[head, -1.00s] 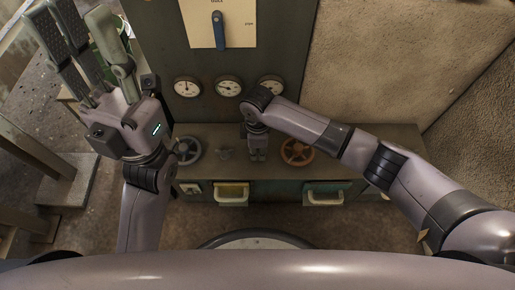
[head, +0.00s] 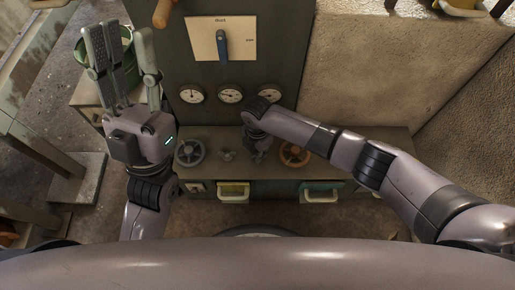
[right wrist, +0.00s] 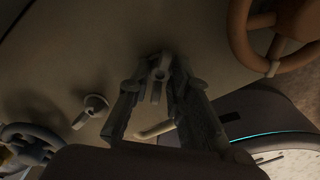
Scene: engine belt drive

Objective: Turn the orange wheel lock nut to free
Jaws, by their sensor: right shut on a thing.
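The orange wheel (head: 294,153) is on the low console in the head view; part of its rim shows at the upper right of the right wrist view (right wrist: 243,40). My right gripper (head: 258,153) points down onto the console just left of this wheel. In the right wrist view its fingers (right wrist: 158,84) are shut around a small grey winged nut (right wrist: 158,71), the orange wheel lock nut. In the head view the gripper hides this nut. My left gripper (head: 122,52) is open and empty, raised at the left, away from the console.
A second winged nut (head: 227,156) and a grey wheel (head: 190,152) are left of my right gripper on the console. Behind stands a panel with three gauges (head: 230,95) and a blue lever (head: 222,45). Two drawer handles (head: 233,190) are on the front. A green bucket is behind my left gripper.

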